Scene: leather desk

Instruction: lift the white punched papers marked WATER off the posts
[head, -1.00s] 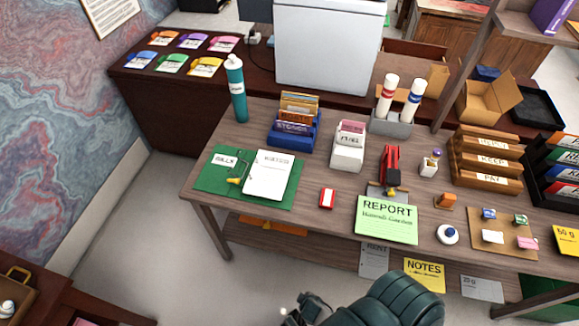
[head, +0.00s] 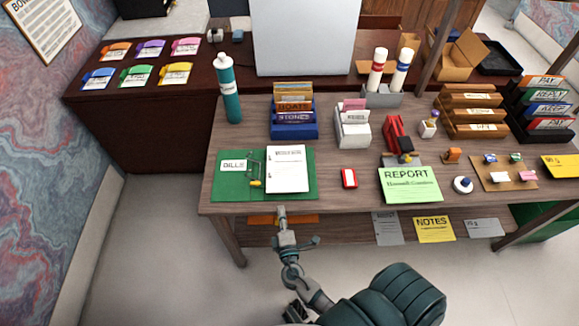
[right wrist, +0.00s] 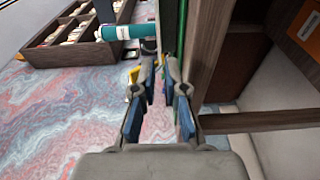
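The white punched papers (head: 287,168) lie flat on the right half of the open green binder (head: 310,190); their heading is too blurred to read now. A metal arch mechanism with a yellow-tipped lever (head: 256,183) stands along their left edge; I cannot make out the posts clearly. A BILLS label (head: 234,166) is on the binder's left half. My right gripper (head: 282,212) is just in front of the desk edge, below the papers, not touching them. In the right wrist view its fingers (right wrist: 160,75) are apart and nothing shows held between them. My left gripper is not in view.
A teal bottle (head: 229,90) stands behind the binder. A blue card box (head: 295,130) and a white box (head: 352,132) stand behind and right. A red item (head: 349,178) lies right of the binder.

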